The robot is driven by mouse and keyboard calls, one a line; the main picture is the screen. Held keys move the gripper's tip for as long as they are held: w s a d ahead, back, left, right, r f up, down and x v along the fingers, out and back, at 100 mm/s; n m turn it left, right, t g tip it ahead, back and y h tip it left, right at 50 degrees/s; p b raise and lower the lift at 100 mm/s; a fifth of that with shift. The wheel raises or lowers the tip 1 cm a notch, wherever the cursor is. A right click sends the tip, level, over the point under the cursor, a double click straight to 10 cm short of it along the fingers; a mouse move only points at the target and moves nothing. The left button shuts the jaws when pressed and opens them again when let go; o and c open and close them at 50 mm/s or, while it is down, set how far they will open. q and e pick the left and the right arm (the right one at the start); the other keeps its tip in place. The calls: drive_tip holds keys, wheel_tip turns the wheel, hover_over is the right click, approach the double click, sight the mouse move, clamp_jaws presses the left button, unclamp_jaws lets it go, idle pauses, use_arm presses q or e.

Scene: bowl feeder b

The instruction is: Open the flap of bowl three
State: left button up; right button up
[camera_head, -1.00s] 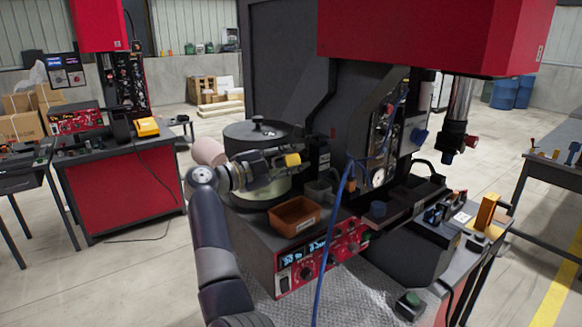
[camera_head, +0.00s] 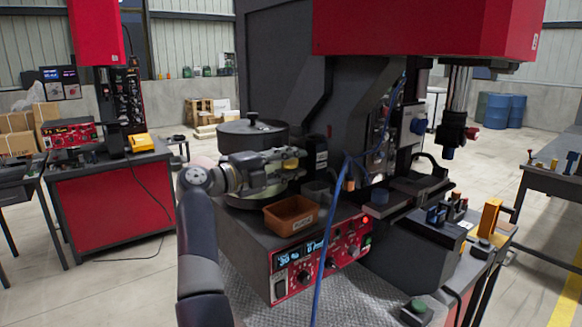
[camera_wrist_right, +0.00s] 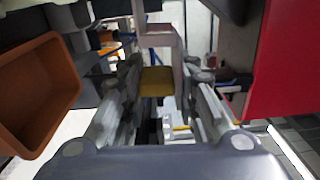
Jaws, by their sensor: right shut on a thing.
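A round feeder bowl (camera_head: 265,192), with a dark knobbed lid (camera_head: 250,134) on top, stands on the red-fronted machine. I cannot read a number on it. My right gripper (camera_head: 290,163) lies across the front of the bowl, pointing right, and hides much of its wall. A small yellow piece, apparently the flap's tab, shows at its fingertips. In the right wrist view the yellow tab (camera_wrist_right: 157,82) is between the two fingers, and the gripper is shut on it. The rest of the flap cannot be made out. My left gripper is not in view.
An orange-brown bin (camera_head: 291,215) sits close in front of the gripper and also shows in the wrist view (camera_wrist_right: 40,95). A red control panel (camera_head: 318,258) is below. A blue cable (camera_head: 327,222) hangs to the right.

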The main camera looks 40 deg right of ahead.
sight(283, 166)
drive_tip(key=shift+f, duration=0.35)
drive_tip(key=o, duration=0.8)
drive_tip(key=shift+o, duration=0.9)
drive_tip(key=shift+r, duration=0.15)
drive_tip(key=a, duration=0.5)
drive_tip(key=w+a, duration=0.1)
drive_tip(key=a, duration=0.1)
drive_tip(key=shift+a, duration=0.3)
